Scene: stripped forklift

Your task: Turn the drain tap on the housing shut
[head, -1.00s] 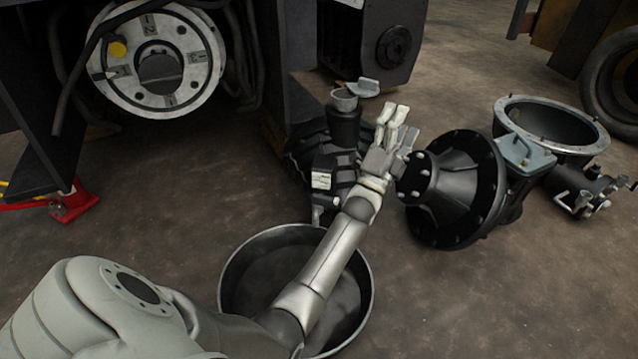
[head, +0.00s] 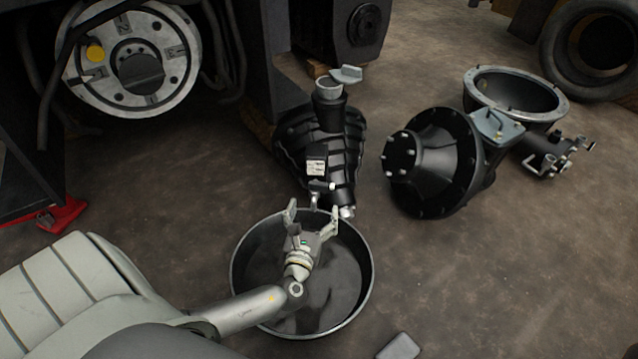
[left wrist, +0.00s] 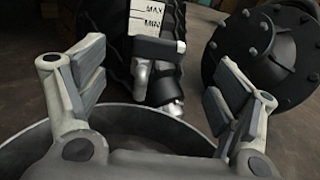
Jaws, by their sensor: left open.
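The black ribbed housing (head: 345,150) stands on the floor just behind the drain pan (head: 239,290). Its tap (head: 321,186) is low on the near side, below a small white label. In the left wrist view the tap shows a dark crosswise handle (left wrist: 158,49) over a pale metal body (left wrist: 141,79). A second metal fitting sits at the right of it. My left gripper (head: 313,213) is open and empty, over the pan's far part, its fingers pointing at the tap. In the left wrist view, the tap lies between and beyond the fingers (left wrist: 155,80), apart from them. My right gripper is out of view.
A black flanged cone part (head: 430,160) lies right of the housing, with an open round casing (head: 515,95) behind it. The stripped forklift (head: 265,60) stands behind, a red jack (head: 62,213) at left. The floor at lower right is mostly clear.

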